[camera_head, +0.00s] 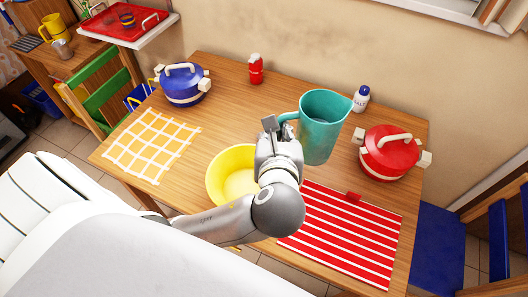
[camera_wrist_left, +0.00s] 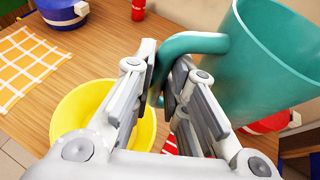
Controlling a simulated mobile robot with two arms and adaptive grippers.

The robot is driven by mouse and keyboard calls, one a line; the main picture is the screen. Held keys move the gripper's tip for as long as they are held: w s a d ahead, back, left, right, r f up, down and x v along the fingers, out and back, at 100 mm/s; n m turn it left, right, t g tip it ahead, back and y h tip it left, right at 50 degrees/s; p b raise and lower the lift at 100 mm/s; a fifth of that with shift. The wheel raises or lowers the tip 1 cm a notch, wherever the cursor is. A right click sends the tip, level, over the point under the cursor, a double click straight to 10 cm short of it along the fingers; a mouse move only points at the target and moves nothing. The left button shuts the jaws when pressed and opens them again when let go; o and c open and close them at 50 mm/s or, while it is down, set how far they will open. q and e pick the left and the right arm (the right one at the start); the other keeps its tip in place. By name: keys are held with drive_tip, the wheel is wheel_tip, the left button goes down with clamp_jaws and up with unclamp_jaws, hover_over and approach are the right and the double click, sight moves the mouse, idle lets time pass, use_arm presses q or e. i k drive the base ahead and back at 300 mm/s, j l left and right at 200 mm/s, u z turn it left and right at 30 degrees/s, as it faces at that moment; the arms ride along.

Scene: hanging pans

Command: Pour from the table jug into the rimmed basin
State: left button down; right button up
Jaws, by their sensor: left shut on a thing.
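The teal jug (camera_head: 318,130) stands about upright above the back middle of the table. I cannot tell whether its base touches the wood. My left gripper (camera_head: 278,128) is shut on the jug's handle, on the jug's left side. The left wrist view shows the handle (camera_wrist_left: 195,43) between the fingers, with the jug's body (camera_wrist_left: 262,65) to the right. The yellow rimmed basin (camera_head: 233,180) sits on the table to the left of the jug and partly behind my gripper. It also shows in the left wrist view (camera_wrist_left: 85,108). My right gripper is out of view.
A red pot (camera_head: 388,155) stands right of the jug, with a small white bottle (camera_head: 361,98) behind. A blue pot (camera_head: 183,85) and red bottle (camera_head: 256,70) stand farther back. A yellow checked cloth (camera_head: 152,145) and red striped cloth (camera_head: 342,235) lie flat.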

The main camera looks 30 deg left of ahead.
sight(229, 177)
drive_tip(key=j+z, duration=0.15)
drive_tip(key=z, duration=0.75)
drive_tip(key=k+j, duration=0.3)
drive_tip(key=j, duration=0.15)
drive_tip(key=k+j, duration=0.6)
drive_tip(key=j, duration=0.25)
